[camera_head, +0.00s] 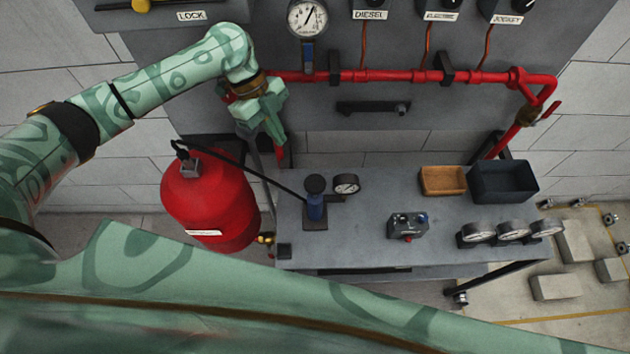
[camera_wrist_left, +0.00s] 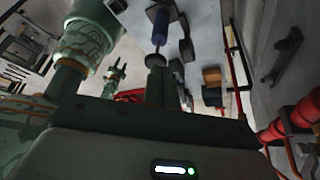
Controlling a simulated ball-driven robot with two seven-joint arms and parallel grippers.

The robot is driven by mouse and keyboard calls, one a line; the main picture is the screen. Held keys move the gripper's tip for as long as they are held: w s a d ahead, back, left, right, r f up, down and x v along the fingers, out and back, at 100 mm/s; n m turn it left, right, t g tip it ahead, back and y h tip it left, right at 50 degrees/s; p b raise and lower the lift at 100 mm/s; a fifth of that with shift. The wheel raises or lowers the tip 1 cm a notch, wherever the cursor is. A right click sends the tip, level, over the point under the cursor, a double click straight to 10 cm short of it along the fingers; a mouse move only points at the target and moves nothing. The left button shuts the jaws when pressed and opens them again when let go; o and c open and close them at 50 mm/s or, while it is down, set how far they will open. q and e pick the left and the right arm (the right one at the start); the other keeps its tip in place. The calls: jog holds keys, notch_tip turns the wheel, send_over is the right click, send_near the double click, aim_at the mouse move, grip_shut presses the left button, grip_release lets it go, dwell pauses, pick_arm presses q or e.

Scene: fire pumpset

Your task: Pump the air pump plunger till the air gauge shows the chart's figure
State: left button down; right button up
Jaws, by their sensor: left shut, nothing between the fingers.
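The air pump (camera_head: 315,205) is a blue cylinder on a dark base on the grey bench, with a black knob on top as its plunger handle. The air gauge (camera_head: 346,184) is a small white dial right of it; its figure is too small to read. My left gripper (camera_head: 279,140) is shut and empty, up and left of the pump. In the left wrist view, the pump (camera_wrist_left: 161,27) and its black knob (camera_wrist_left: 155,60) show just beyond the fingertips, apparently apart from them. My right gripper (camera_wrist_left: 117,70) shows small there, its fingers seemingly apart. I see no chart.
A red tank (camera_head: 210,205) stands left of the bench (camera_head: 372,225), and a black hose runs from it to the pump. A control box (camera_head: 408,225), several gauges, a wooden tray (camera_head: 443,181) and a dark bin (camera_head: 503,183) stand to the right. A red pipe (camera_head: 400,76) crosses behind.

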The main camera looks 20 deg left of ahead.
dwell(0.4)
pick_arm(q)
jog(key=d, duration=0.1)
jog(key=s+d+f+h, duration=0.1)
jog(key=d+f+h+b, duration=0.1)
jog(key=shift+s+d+f+g, duration=0.15)
jog(key=shift+s+d+g, duration=0.05)
jog(key=shift+s+g, duration=0.1)
